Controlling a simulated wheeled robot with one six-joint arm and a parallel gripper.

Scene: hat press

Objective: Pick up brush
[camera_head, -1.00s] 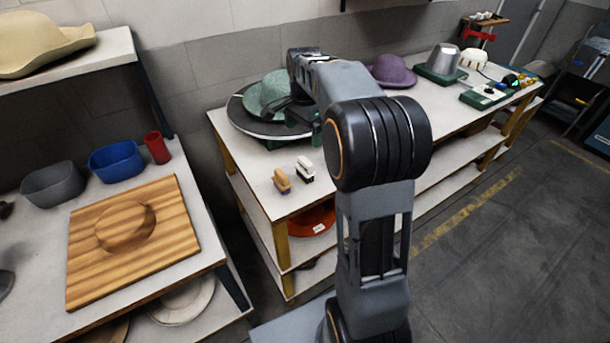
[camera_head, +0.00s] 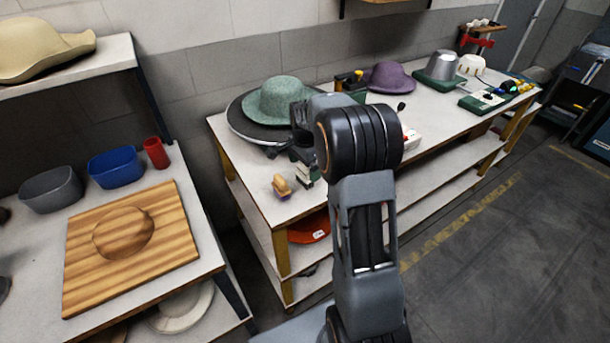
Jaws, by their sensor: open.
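A small brush (camera_head: 282,187) with a tan wooden top and purplish bristles stands near the front left corner of the long white table. A second brush (camera_head: 304,174), pale with a dark base, is just right of it and partly hidden by my arm. My gripper (camera_head: 283,152) is open and empty, above and behind the two brushes, beside the hat's stand. It is apart from the tan brush. Its exact height over the table is hard to tell.
A green hat (camera_head: 277,98) sits on a round dark stand (camera_head: 240,122) close behind my gripper. A purple hat (camera_head: 388,77) stands farther back. The table front (camera_head: 260,185) left of the brushes is bare. A wooden board (camera_head: 90,270) lies on the left table.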

